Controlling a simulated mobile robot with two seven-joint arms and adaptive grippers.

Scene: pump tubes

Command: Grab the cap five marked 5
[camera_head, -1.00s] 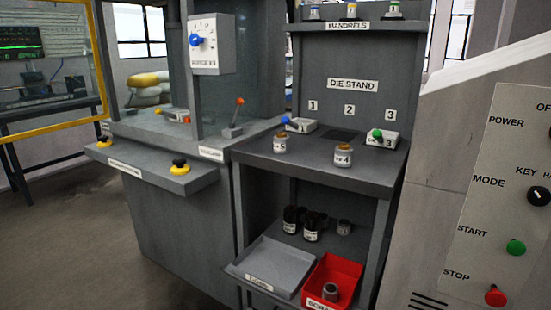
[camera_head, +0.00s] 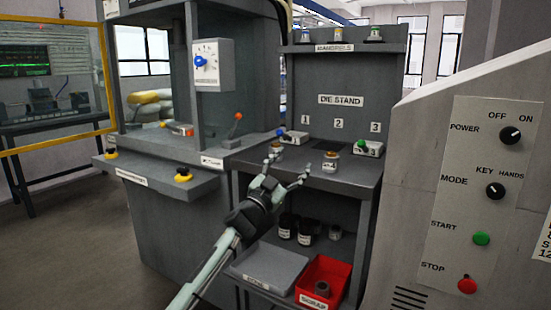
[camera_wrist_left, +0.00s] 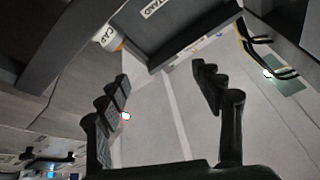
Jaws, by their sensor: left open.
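Two small pale jars with orange-brown tops stand on the die stand shelf (camera_head: 305,166): a left jar (camera_head: 276,149) and a right jar (camera_head: 330,163). I cannot read their numbers, so I cannot tell which is cap five. My left gripper (camera_head: 288,172) is open and empty in front of the shelf, its fingers spread below and between the jars. In the left wrist view the open fingers (camera_wrist_left: 160,78) have nothing between them. One jar lettered CAP (camera_wrist_left: 107,38) stands at upper left there, apart from the fingers; its number is hidden. My right gripper is not in view.
Dark jars (camera_head: 285,226) stand on the lower shelf. A grey tray (camera_head: 270,264) and a red scrap bin (camera_head: 333,270) sit below. The control panel (camera_head: 490,195) stands at right.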

